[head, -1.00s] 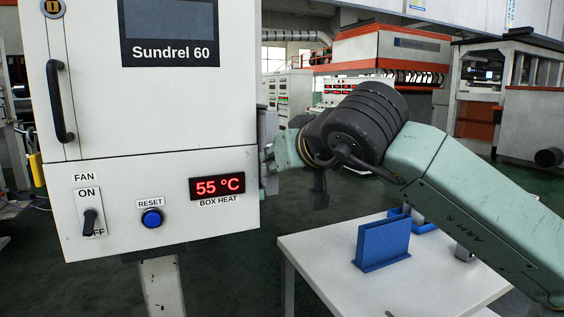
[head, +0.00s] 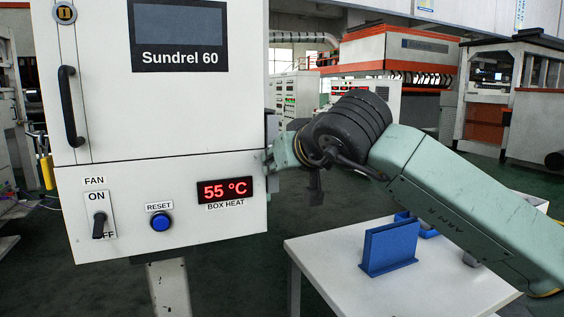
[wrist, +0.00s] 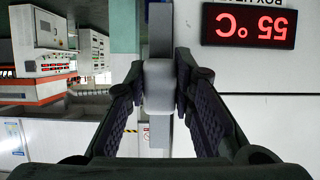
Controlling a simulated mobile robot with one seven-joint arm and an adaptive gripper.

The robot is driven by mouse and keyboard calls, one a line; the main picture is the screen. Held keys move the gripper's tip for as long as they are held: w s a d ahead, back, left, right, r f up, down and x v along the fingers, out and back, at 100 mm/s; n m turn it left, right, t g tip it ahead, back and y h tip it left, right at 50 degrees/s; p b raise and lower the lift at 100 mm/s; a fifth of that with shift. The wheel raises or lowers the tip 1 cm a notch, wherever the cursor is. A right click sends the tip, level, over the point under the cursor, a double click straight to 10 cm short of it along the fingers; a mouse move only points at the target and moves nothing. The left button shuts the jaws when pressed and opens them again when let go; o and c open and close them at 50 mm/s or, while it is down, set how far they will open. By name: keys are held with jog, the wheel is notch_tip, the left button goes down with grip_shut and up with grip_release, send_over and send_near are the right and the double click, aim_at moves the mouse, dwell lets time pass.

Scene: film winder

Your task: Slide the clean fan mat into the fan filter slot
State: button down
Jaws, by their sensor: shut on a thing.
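My gripper (wrist: 160,88) is shut on a light grey block with a thin grey strip running above and below it; this looks like the clean fan mat (wrist: 160,30) seen edge-on by its grip. In the wrist view it stands close to the cabinet's side, beside the upside-down heat display. In the head view my gripper (head: 283,150) is at the right side of the white Sundrel 60 cabinet (head: 170,105), partly hidden by my wrist. The fan filter slot is not visible, and I cannot tell if the mat is in it.
A white table (head: 335,265) at the lower right holds a blue stand (head: 389,247), with another blue piece behind it.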

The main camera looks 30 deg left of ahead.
jog(key=shift+w+a, duration=0.25)
jog(key=shift+a, duration=0.05)
jog(key=shift+w+r, duration=0.1)
jog(key=shift+r, duration=0.05)
jog(key=c, duration=1.7)
grip_release()
jog(key=o, duration=0.4)
jog(key=shift+a, duration=0.2)
jog(key=v, duration=1.2)
